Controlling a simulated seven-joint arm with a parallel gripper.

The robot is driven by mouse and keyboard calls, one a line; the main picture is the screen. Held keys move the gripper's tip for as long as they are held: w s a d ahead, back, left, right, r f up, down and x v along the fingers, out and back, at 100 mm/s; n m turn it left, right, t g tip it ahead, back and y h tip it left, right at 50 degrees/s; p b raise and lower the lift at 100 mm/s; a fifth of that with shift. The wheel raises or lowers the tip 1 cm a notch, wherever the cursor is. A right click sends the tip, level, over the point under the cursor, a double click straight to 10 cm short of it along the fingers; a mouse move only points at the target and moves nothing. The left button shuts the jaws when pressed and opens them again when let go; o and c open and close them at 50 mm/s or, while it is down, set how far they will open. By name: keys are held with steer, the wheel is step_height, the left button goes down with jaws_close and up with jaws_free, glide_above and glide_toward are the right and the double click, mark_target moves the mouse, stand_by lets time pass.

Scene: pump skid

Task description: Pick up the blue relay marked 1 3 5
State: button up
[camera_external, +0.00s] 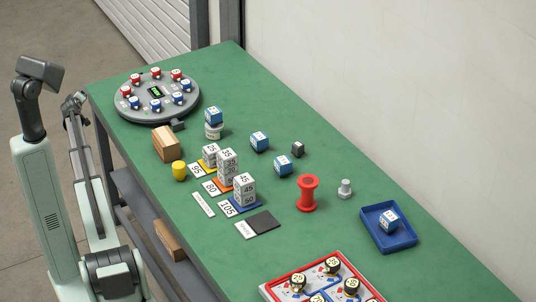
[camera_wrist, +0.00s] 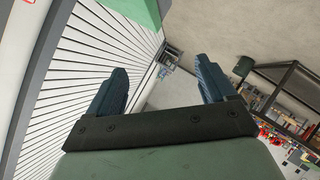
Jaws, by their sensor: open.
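Several blue cubes with white marked faces could be the relay. One blue cube (camera_external: 213,115) sits on a small white round stand (camera_external: 214,131). A second blue cube (camera_external: 259,141) and a third blue cube (camera_external: 283,166) stand on the green table. Another blue cube (camera_external: 388,220) is in the blue tray (camera_external: 404,242). Their markings are too small to read, so I cannot tell which says 1 3 5. My gripper (camera_wrist: 160,69) is open and empty in the wrist view, pointing away from the cubes. No cube shows there.
A grey round dial (camera_external: 156,91) with red and blue pieces stands at the far left. White number blocks (camera_external: 243,190), a wooden block (camera_external: 166,144), a yellow cylinder (camera_external: 179,171) and a red spool (camera_external: 307,194) stand mid-table. A red-rimmed board (camera_external: 318,277) lies in front.

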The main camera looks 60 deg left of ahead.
steer(key=w+a+r+n+t+y, duration=0.1)
steer(key=w+r, duration=0.1)
steer(key=r, duration=0.6)
steer(key=w+a+r+t+y, duration=0.1)
steer(key=w+a+r, duration=0.15)
steer(key=r, duration=0.65)
steer(key=w+d+m+t+h, duration=0.15)
steer(key=w+d+m, duration=0.35)
steer(key=w, duration=0.5)
steer(key=w+d+m+t+h, duration=0.1)
steer(key=w+d+m+h, duration=0.3)
steer(key=w, duration=0.7)
steer(key=w+d+f+m+h, duration=0.3)
steer(key=w+d+m, duration=0.7)
steer(key=w+d, duration=0.2)
steer(key=m+g+h, duration=0.6)
steer(key=m+g, duration=0.4)
steer(key=m, duration=1.2)
glide_above(260, 136)
step_height(260, 136, down, 6)
steer(key=shift+t+y, duration=0.25)
steer(key=f, duration=0.8)
steer(key=shift+s+d, duration=0.2)
steer(key=shift+s, duration=0.05)
steer(key=shift+w+a+f, duration=0.1)
steer(key=shift+f, duration=1.25)
steer(key=shift+w+a+f, duration=0.1)
steer(key=shift+f, duration=1.2)
